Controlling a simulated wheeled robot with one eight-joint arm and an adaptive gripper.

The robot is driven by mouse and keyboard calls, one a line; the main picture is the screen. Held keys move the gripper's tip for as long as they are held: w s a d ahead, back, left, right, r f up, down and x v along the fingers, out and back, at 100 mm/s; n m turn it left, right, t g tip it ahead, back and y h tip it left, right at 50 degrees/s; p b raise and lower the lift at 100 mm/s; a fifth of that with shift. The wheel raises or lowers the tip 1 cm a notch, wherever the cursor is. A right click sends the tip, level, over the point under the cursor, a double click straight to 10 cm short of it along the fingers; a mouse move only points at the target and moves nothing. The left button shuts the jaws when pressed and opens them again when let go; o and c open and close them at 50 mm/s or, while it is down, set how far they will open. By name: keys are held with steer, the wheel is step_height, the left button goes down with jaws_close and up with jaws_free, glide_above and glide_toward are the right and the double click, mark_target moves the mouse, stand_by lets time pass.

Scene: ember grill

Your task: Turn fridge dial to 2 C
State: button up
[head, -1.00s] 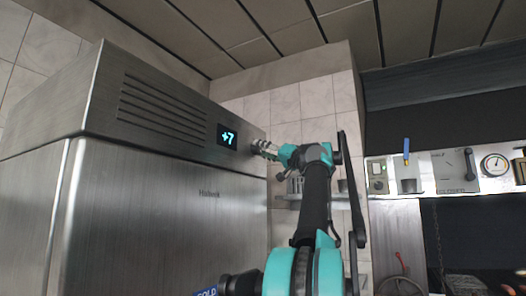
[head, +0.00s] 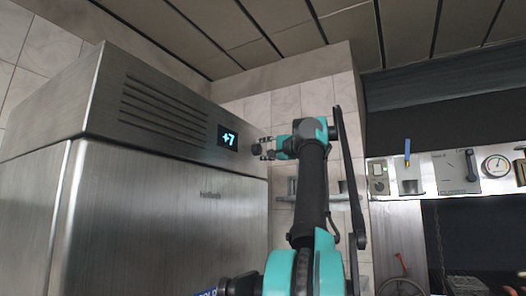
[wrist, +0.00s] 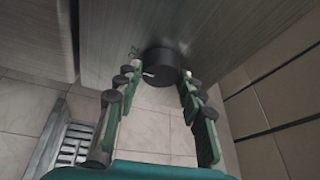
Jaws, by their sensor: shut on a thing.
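The fridge (head: 165,195) is a brushed-steel cabinet at the left in the head view. Its display (head: 228,138) reads +7 in cyan. The dial is a dark round knob (head: 257,149) on the upper front panel, right of the display. In the wrist view the dial (wrist: 160,66) shows a pale pointer mark at its lower left. My gripper (head: 266,149) is at the dial, with one finger above and one below in the head view. In the wrist view my gripper (wrist: 158,75) has its fingertips at the dial's two sides, shut on it.
Vent slots (head: 163,110) lie left of the display. A tiled wall (head: 300,110) stands right of the fridge. A panel with a gauge (head: 496,167) and switches is farther right. A slatted grey object (wrist: 72,145) shows at lower left in the wrist view.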

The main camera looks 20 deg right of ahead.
steer(key=shift+m, duration=0.3)
stand_by(0.4)
steer(key=o, duration=1.2)
steer(key=shift+c, duration=0.2)
steer(key=v, duration=1.2)
steer(key=shift+s+r, duration=0.1)
